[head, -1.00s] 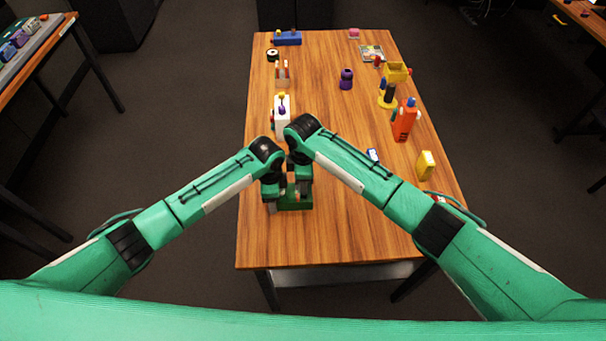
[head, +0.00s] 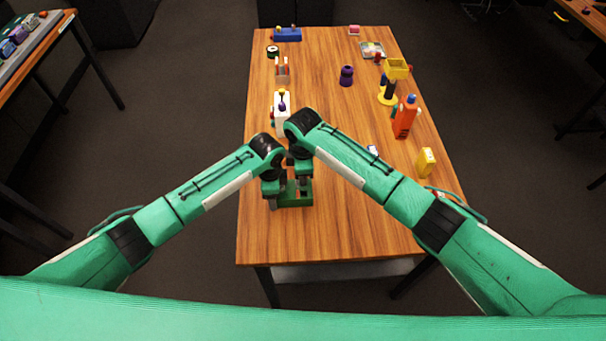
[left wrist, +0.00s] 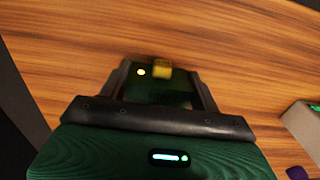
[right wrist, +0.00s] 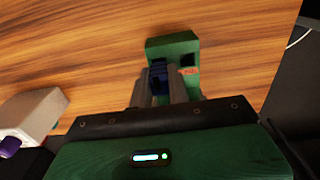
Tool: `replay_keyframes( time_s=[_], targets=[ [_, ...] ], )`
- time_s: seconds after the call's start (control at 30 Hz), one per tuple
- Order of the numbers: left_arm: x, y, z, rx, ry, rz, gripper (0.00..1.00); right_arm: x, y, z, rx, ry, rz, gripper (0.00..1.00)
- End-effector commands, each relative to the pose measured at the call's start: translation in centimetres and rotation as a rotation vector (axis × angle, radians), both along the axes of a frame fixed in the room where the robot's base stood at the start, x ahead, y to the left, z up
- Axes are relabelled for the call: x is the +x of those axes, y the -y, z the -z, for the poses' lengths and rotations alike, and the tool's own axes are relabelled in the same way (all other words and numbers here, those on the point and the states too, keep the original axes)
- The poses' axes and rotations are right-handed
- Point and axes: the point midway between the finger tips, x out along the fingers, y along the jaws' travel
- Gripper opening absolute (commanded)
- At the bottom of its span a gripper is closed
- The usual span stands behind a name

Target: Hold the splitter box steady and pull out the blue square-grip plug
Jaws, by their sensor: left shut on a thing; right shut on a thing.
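The splitter box (head: 294,200) is a green block near the table's front left, partly hidden by my grippers. My left gripper (head: 272,197) is shut on it from the left; in the left wrist view the green box (left wrist: 155,95) lies between the fingers, with a yellow plug (left wrist: 161,67) on it. My right gripper (head: 304,188) is shut on the blue square-grip plug (right wrist: 158,77), seen between its fingers in the right wrist view beside the green box (right wrist: 172,45). I cannot tell how deep the plug sits.
A white box with a purple-knobbed stick (head: 282,112) stands just beyond the grippers. The table's middle is mostly clear.

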Motion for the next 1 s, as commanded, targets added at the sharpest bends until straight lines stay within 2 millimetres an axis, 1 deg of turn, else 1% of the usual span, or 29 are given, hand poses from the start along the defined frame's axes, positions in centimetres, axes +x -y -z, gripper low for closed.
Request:
replay_keyframes(
  time_s=[0.87,1.0],
  targets=[
    [0.0,0.0,0.0,0.0,0.0,0.0,0.38,0.0,0.0,-2.4,0.001,0.001,0.0,0.0],
    [0.0,0.0,0.0,0.0,0.0,0.0,0.38,0.0,0.0,-3.2,0.001,0.001,0.0,0.0]
  ],
)
